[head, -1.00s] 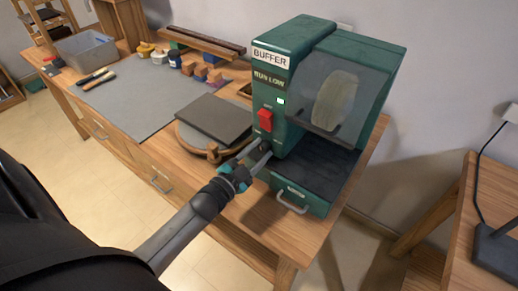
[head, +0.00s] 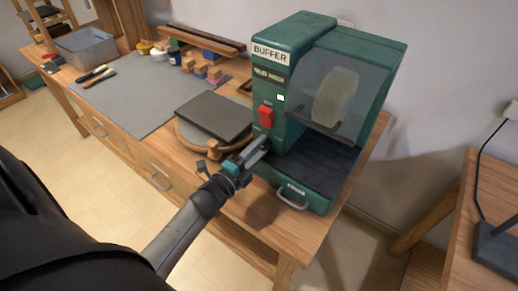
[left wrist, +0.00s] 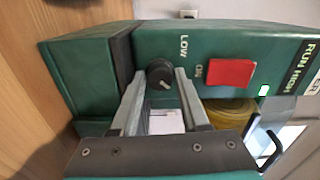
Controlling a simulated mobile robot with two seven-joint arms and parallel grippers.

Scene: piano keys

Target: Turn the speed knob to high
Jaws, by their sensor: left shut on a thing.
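The green buffer machine (head: 300,50) stands on the bench. Its black speed knob (left wrist: 160,76) shows between my left gripper's fingertips in the left wrist view, beside the printed LOW label (left wrist: 184,47). A pale pointer mark on the knob faces away from LOW, toward my gripper. The label panel (left wrist: 299,66) reads RUN HIGH. My left gripper (head: 263,145) is shut on the knob, which it hides in the head view. My right gripper is not in view.
A red ON switch (left wrist: 229,73) and a lit green lamp (left wrist: 264,90) are close to the knob. A drawer handle (head: 292,202) sticks out below. A round wooden turntable with a dark slab (head: 213,115) stands left of the machine. A grey mat (head: 140,95) lies beyond.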

